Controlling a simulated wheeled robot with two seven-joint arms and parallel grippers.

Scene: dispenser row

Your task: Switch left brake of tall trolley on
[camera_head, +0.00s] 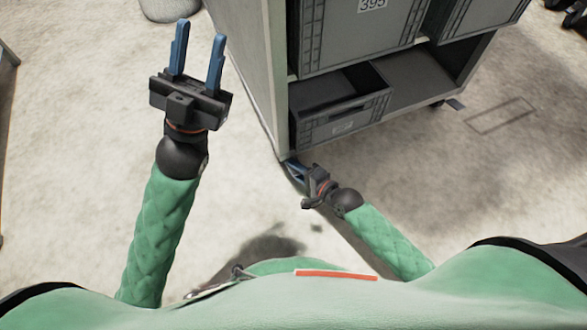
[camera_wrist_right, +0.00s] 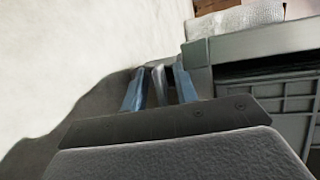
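The tall trolley (camera_head: 253,65) stands at top centre-right in the head view, and its frame (camera_wrist_right: 260,44) fills the right of the right wrist view. My right gripper (camera_head: 291,166) is low at the trolley's near left bottom corner. In the right wrist view its blue fingers (camera_wrist_right: 159,85) are apart, with a grey, metallic-looking piece (camera_wrist_right: 158,84) between them, close to the trolley's corner. I cannot tell whether this is the left brake or whether the fingers touch it. The left caster is hidden. My left gripper (camera_head: 200,32) is open and empty, left of the trolley.
Grey crates (camera_head: 345,118) sit in the trolley's shelves, one labelled 395. A right-hand caster with a dark pedal (camera_head: 455,104) shows under the trolley. The pale floor (camera_head: 75,110) is clear on the left.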

